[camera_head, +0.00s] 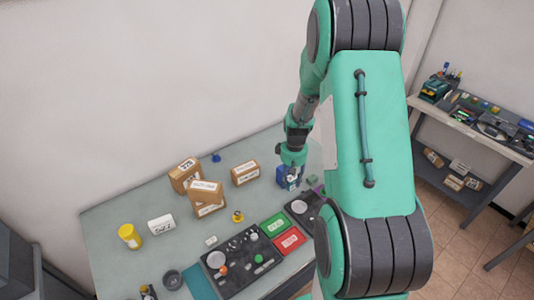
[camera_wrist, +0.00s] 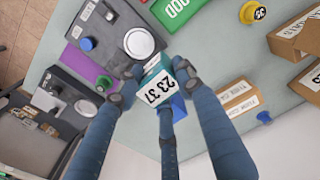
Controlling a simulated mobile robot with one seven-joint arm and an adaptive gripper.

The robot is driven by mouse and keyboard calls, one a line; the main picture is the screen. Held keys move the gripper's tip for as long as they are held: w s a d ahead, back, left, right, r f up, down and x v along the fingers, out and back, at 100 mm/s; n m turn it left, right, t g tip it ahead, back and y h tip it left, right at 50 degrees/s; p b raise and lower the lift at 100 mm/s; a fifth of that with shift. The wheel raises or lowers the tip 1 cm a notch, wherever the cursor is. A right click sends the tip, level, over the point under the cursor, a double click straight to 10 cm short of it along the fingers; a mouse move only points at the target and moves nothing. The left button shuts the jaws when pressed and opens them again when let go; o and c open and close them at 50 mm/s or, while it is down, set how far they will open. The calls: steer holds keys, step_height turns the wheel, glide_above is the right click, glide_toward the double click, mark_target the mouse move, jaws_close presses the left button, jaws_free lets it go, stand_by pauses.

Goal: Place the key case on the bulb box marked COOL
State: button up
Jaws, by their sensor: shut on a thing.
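My gripper (camera_head: 290,177) is shut on a small teal case with a white label, above the far right part of the table. The green box with a white label (camera_head: 273,225) lies flat, in front of and left of my gripper, apart from the case. It seems to be the COOL bulb box, but its lettering is too small here and cut off in the wrist view (camera_wrist: 172,8).
A red labelled box (camera_head: 290,241) lies against the green one. Dark trays (camera_head: 238,283) with small items flank them. Several brown cartons (camera_head: 245,173), a white box (camera_head: 161,224) and a yellow can (camera_head: 129,236) stand farther left. Bare table shows at the left.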

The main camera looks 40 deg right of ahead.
stand_by(0.3)
steer(key=s+a+r+t+b, duration=0.2)
steer(key=s+a+r+b, duration=0.15)
steer(key=a+r, duration=1.5)
steer(key=s+a+r+t+b, duration=0.1)
steer(key=s+a+r, duration=0.4)
steer(key=s+a, duration=0.2)
steer(key=s+a+r+t+b, duration=0.2)
steer(key=s+a+r, duration=0.4)
steer(key=s, duration=0.4)
steer(key=shift+a, duration=0.5)
stand_by(0.3)
